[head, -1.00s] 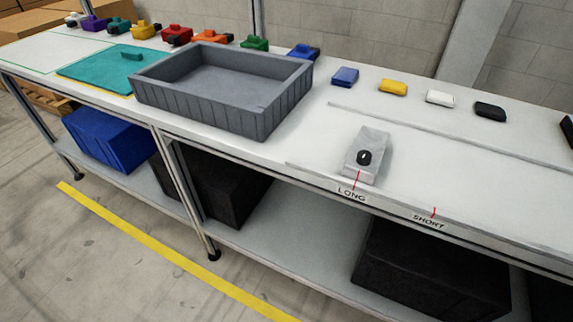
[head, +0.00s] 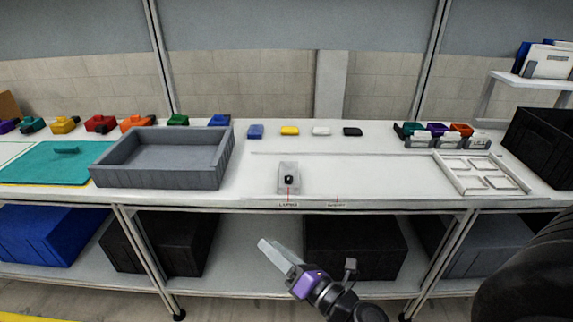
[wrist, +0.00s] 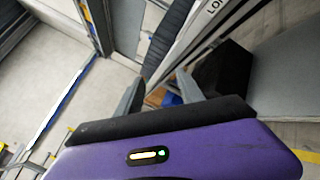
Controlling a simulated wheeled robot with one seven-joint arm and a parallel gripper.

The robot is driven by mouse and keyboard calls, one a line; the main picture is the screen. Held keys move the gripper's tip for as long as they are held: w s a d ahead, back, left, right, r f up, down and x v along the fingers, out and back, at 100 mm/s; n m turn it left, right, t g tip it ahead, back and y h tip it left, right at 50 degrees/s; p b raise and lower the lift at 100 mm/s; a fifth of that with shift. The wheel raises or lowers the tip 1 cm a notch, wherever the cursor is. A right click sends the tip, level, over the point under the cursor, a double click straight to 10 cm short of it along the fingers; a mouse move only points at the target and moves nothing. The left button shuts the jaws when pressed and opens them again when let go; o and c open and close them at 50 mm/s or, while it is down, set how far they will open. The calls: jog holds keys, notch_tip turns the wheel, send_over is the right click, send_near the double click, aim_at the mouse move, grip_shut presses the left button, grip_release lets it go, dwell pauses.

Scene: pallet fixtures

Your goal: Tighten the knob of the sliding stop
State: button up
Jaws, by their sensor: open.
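The sliding stop (head: 289,171) is a small grey block on the white bench top, near the front edge, in the head view. Its black knob (head: 289,180) sits on top toward the front. A red line runs below it to the LONG mark (head: 288,205); the SHORT mark (head: 337,205) is to its right. My gripper (head: 271,254) is in front of the bench, below the top's edge and apart from the stop. In the wrist view my gripper's fingers (wrist: 160,95) stand apart with nothing between them. The stop and knob do not show in the wrist view.
A grey tray (head: 107,179) stands left of the stop, with a teal board (head: 40,172) beyond it. Several coloured blocks line the back. A white compartment frame (head: 444,177) lies at the right.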

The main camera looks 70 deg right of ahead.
aim_at(291, 180)
jog(key=d+r+n+g+h+p, duration=0.35)
jog(key=d+n, duration=0.35)
jog(key=d, duration=1)
jog(key=shift+t+y, duration=0.25)
jog(key=shift+t, duration=0.1)
jog(key=x, duration=0.4)
jog(key=r+x, duration=0.1)
jog(key=x, duration=0.1)
jog(key=shift+w+d+p, duration=0.1)
jog(key=shift+d+p, duration=0.2)
jog(key=shift+p, duration=0.05)
jog(key=shift+w+d+f, duration=0.1)
jog(key=shift+w+d, duration=0.05)
jog(key=shift+w, duration=0.1)
grip_shut()
